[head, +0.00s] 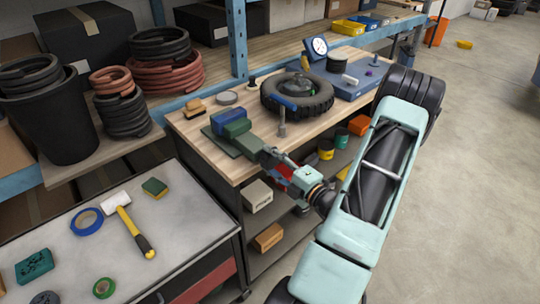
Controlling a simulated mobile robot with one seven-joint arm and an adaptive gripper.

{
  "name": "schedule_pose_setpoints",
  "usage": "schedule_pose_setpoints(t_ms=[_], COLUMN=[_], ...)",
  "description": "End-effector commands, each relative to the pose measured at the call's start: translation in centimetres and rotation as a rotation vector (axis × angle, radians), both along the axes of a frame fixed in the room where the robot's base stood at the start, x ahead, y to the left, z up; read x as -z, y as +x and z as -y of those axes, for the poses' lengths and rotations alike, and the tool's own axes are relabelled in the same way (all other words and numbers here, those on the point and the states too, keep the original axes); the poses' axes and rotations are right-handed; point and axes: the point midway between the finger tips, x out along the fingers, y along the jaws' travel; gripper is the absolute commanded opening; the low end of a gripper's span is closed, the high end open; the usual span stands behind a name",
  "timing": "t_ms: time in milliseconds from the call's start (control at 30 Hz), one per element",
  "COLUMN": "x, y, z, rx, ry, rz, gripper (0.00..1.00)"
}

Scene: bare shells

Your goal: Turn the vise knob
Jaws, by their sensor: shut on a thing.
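The vise (234,126), with a blue part and dark green parts, sits on a dark green base near the left front corner of the wooden workbench (208,163). Its front end points toward the bench's front edge. My gripper (272,156) reaches in from the lower right and meets this front end. The fingers are shut at the vise's near end, where the knob is. The knob itself is mostly hidden by the fingers, so its turn angle cannot be told.
A metal post (282,124) stands close behind my gripper. A tyre (297,94) and a blue plate (352,84) with a gauge lie farther back. A grey cart (180,217) with a hammer (128,222) and tape rolls stands at left. Open floor (470,180) lies right.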

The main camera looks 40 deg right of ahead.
Motion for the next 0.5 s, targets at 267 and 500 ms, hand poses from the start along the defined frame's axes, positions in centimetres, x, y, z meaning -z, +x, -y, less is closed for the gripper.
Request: schedule_pose_setpoints(t_ms=[267,500], x=[0.00,0.04], y=[-0.01,-0.01], z=[-0.01,0.00], rx=[0.000,0.000], ry=[0.047,0.050], rz=[-0.004,-0.004], gripper=[0.19,0.19])
